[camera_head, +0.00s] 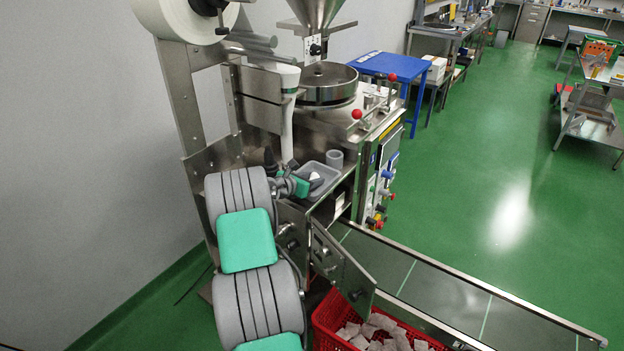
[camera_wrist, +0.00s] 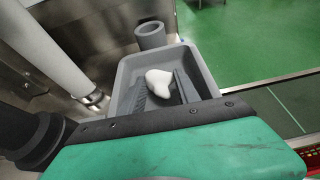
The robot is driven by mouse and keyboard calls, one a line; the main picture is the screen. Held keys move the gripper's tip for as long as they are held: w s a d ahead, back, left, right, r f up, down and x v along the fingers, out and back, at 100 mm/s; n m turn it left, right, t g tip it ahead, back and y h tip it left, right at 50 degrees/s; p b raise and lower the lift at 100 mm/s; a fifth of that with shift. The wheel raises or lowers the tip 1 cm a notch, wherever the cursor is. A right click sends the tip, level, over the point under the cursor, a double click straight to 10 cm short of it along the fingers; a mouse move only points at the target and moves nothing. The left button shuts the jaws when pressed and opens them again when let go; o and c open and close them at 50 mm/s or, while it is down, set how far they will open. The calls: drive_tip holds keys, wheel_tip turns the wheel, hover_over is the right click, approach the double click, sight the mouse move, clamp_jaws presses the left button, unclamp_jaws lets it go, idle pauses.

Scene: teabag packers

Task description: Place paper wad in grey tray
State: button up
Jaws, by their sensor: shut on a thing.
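The paper wad (camera_wrist: 160,82) is a small white crumpled lump. In the wrist view it sits between the two dark fingers of my gripper (camera_wrist: 162,88), which is shut on it. The grey tray (camera_wrist: 207,72) is a shallow rectangular tray right below and around the fingers in that view. In the head view the grey tray (camera_head: 327,186) rests on the machine's ledge, and the white wad (camera_head: 315,176) shows over it. My gripper (camera_head: 312,180) is there too, mostly small and partly hidden by my arm. I cannot tell whether the wad touches the tray's floor.
A grey cylindrical cup (camera_wrist: 151,36) stands just behind the tray. A white tube (camera_wrist: 50,45) comes down at its left. The metal packing machine (camera_head: 325,85) rises behind. A red crate (camera_head: 325,327) of teabags and a conveyor (camera_head: 440,290) lie lower right.

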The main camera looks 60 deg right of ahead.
drive_tip(key=shift+f, duration=0.25)
drive_tip(key=o, duration=1.3)
drive_tip(key=shift+r, duration=0.1)
